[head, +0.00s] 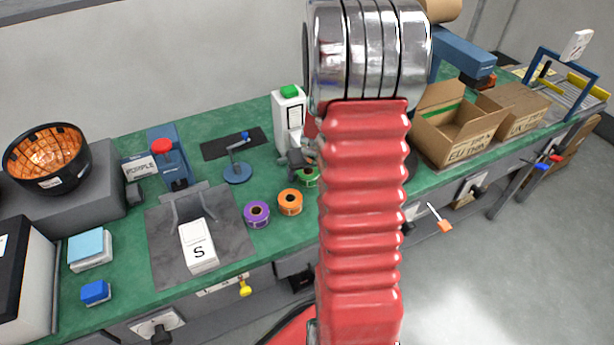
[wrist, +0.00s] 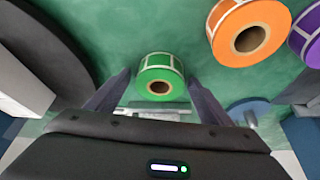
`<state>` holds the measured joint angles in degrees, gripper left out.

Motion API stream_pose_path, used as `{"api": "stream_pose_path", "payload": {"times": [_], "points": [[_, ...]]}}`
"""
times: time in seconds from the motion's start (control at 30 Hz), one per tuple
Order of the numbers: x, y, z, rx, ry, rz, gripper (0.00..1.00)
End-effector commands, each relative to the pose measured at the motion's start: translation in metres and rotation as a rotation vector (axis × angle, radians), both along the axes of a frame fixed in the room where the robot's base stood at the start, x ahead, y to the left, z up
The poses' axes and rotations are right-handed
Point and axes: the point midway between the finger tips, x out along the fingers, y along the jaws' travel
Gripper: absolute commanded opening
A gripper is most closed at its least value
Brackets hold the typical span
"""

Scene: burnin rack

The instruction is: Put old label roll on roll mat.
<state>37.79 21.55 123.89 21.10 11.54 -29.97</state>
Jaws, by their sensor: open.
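A green label roll (head: 310,178) lies on the green bench top, partly hidden by my gripper and arm in the head view. In the wrist view the green roll (wrist: 160,69) sits between the spread fingertips of my gripper (wrist: 157,84); the gripper is open, and I cannot see finger contact. In the head view my gripper (head: 301,160) is low over the bench. An orange roll (head: 290,202) and a purple roll (head: 257,214) lie to the left. Which roll is the old one is not marked. A dark round disc (wrist: 40,45), possibly the roll mat, lies left in the wrist view.
A white box with a green top (head: 289,108) stands just behind my gripper. A blue stand (head: 237,170) is left of it. A grey mat (head: 165,245) bears a white box marked S (head: 198,247).

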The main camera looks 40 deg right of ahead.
Motion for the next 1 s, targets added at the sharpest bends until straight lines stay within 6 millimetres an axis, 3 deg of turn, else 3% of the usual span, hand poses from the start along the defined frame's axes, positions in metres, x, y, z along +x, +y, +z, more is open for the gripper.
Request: {"api": "stream_pose_path", "payload": {"times": [0.17, 0.8, 1.0], "points": [[0.0, 0.0, 0.0001, 0.0, 0.0, 0.0, 0.73], [0.0001, 0.0002, 0.0001, 0.0, 0.0, 0.0, 0.28], [0.0002, 0.0001, 0.0004, 0.0, 0.0, 0.0, 0.25]]}}
